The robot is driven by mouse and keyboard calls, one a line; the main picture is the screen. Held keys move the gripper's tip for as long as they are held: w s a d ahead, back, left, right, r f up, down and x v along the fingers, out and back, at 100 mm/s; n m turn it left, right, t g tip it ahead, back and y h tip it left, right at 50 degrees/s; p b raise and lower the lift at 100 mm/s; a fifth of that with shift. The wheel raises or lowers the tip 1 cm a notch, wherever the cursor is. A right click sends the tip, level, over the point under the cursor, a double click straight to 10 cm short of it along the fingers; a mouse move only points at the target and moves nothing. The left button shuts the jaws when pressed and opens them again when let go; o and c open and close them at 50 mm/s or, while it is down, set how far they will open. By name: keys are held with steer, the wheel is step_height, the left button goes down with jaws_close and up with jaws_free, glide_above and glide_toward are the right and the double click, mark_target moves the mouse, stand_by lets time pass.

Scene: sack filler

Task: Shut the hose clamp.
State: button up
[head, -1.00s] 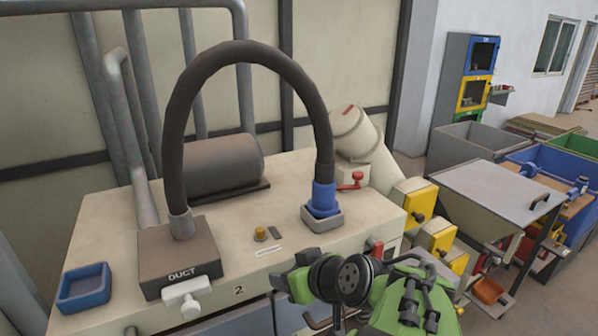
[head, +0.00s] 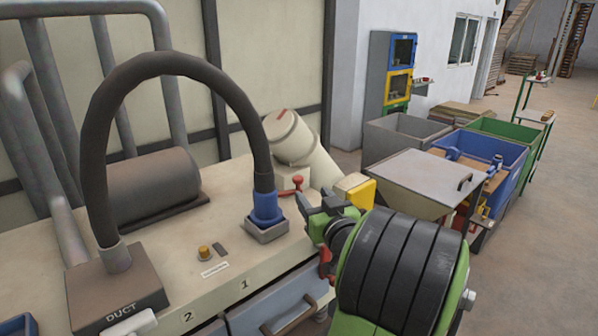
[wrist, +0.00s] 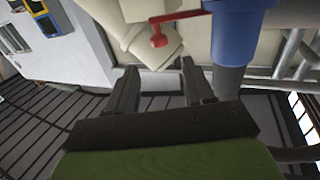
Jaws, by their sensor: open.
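A red lever with a round knob (head: 297,182) stands on a pale block between the blue hose cuff (head: 267,207) and the beige pipe (head: 290,138); I take it to be the clamp's handle, though I see no other clamp part clearly. In the wrist view the red lever (wrist: 178,17) lies ahead of the fingers, its knob hanging lower left. The blue cuff (wrist: 236,35) is to its right there. My gripper (head: 318,203) is open and empty, just right of the cuff and lever in the head view. In the wrist view my fingers (wrist: 159,70) are apart from the lever.
The black hose (head: 180,65) arches from the DUCT box (head: 117,290) to the blue cuff. A yellow box (head: 354,190) sits close behind my gripper. A grey-lidded bin (head: 420,178) stands to the right. Open floor lies at the far right.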

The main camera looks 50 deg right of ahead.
mark_target(298, 177)
steer(key=p+x, duration=0.2)
steer(key=x, duration=0.2)
steer(key=p+x, duration=0.2)
steer(key=x, duration=0.3)
steer(key=shift+w+d+r+p, duration=0.15)
steer(key=shift+w+r+p, duration=0.1)
steer(key=shift+w+p, duration=0.05)
steer(key=shift+w+d+f, duration=0.15)
steer(key=shift+w+d, duration=0.1)
steer(key=shift+w, duration=0.15)
steer(key=shift+s, duration=0.1)
jaws_close()
steer(key=shift+a, duration=0.1)
